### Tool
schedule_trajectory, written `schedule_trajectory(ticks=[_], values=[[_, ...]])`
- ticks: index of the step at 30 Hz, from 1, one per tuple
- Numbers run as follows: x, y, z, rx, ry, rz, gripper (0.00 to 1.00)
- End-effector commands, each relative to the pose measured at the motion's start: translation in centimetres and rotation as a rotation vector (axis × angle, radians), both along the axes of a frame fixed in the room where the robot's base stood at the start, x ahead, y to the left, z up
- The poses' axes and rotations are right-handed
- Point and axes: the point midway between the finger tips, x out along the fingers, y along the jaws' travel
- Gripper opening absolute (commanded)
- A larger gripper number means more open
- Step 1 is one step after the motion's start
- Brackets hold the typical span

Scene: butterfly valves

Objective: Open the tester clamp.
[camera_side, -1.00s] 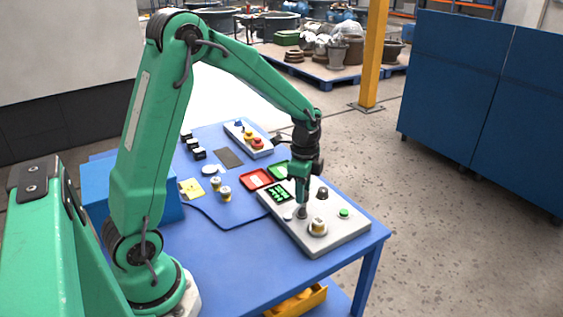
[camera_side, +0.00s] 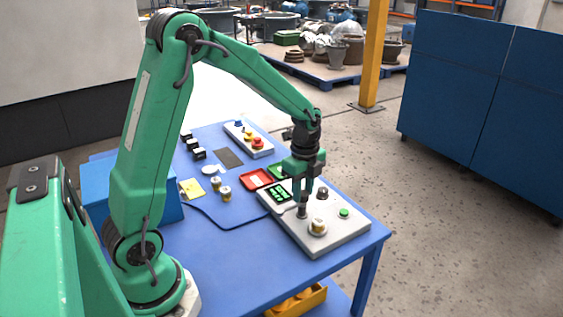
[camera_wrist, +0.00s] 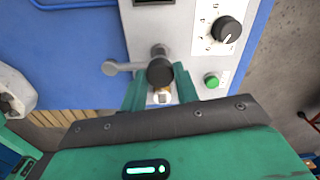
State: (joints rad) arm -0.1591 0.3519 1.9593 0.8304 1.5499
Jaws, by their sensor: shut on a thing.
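The tester is a pale grey box (camera_side: 338,238) at the table's near right corner. Its clamp has a grey lever (camera_wrist: 123,68) with a round end and a black knob (camera_wrist: 160,72), seen in the wrist view. My gripper (camera_wrist: 160,84) points down with its two green fingers closed on either side of the black knob. In the side view my gripper (camera_side: 303,204) is low over the tester. A small valve with a white top (camera_side: 318,227) sits at the clamp; it shows partly below the knob in the wrist view (camera_wrist: 162,98). I cannot tell whether the clamp presses on it.
The tester also carries a black dial (camera_wrist: 227,29), a green button (camera_side: 344,212) and a dark display with green marks (camera_side: 280,193). Red (camera_side: 256,179) and green trays lie behind it. Two small valves (camera_side: 225,193) stand left. The table's front middle is clear.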

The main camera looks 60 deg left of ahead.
Motion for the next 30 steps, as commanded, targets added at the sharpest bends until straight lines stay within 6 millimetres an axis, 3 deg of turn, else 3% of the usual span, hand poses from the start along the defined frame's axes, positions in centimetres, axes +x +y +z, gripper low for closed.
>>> schedule_trajectory(ticks=[3, 4, 7, 20, 30], values=[[0.1, -0.1, 0.1, 0.000, -0.002, -0.004, 0.00], [0.1, -0.1, 0.1, 0.000, -0.002, -0.004, 0.36], [0.1, -0.1, 0.1, 0.000, -0.002, -0.003, 0.52], [0.1, 0.0, 0.5, 0.000, -0.002, 0.000, 0.52], [0.1, 0.0, 4.2, 0.001, -0.005, -0.001, 0.52]])
